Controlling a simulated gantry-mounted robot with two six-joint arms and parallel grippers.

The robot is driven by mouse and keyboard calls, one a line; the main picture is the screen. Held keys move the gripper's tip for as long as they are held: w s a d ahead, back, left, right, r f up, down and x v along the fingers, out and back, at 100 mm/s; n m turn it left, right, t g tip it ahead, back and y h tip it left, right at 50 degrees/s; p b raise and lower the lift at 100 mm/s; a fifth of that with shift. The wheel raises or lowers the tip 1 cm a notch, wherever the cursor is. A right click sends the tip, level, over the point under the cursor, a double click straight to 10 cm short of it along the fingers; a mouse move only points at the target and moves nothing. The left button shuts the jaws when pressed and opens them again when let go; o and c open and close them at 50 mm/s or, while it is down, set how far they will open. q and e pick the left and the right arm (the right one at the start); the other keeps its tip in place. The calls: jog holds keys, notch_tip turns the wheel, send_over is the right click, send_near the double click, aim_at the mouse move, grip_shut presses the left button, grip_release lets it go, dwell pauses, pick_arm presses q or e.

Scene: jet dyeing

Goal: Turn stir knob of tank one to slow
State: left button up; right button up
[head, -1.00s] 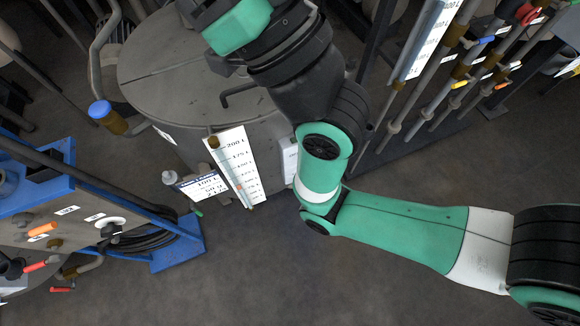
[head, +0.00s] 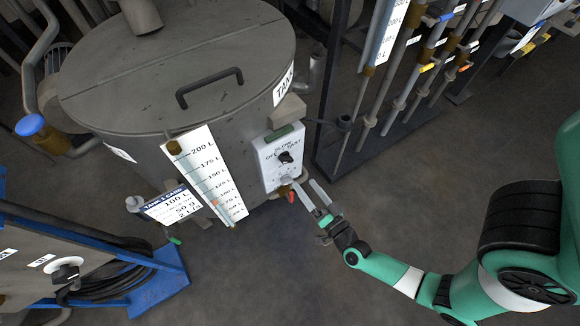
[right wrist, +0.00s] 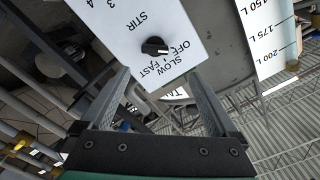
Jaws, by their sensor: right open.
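Tank one (head: 130,85) is a grey drum with a flat lid, at the upper left of the head view. A white control box (head: 268,160) on its side carries a black stir knob (head: 286,157). In the right wrist view the knob (right wrist: 155,46) sits among the words SLOW, OFF and FAST; its exact setting is too small to tell. My right gripper (head: 305,184) is open and empty, just below and right of the box. In the wrist view its fingertips (right wrist: 157,73) are spread beneath the knob, apart from it. My left gripper is out of view.
A level gauge (head: 207,175) and a tank card (head: 172,206) are left of the box. A red-handled valve (head: 291,196) is under it, close to my right fingers. Pipes on a rack (head: 400,90) stand to the right. The floor (head: 270,270) in front is clear.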

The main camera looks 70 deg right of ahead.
aim_at(288, 162)
jog(key=b+x, duration=0.1)
jog(key=x, duration=0.2)
jog(key=b+x, duration=0.1)
jog(key=x, duration=0.3)
jog(key=f+b+x, duration=0.1)
jog(key=x, duration=0.3)
jog(key=shift+s+d, duration=0.1)
jog(key=shift+d, duration=0.1)
jog(key=c, duration=1.4)
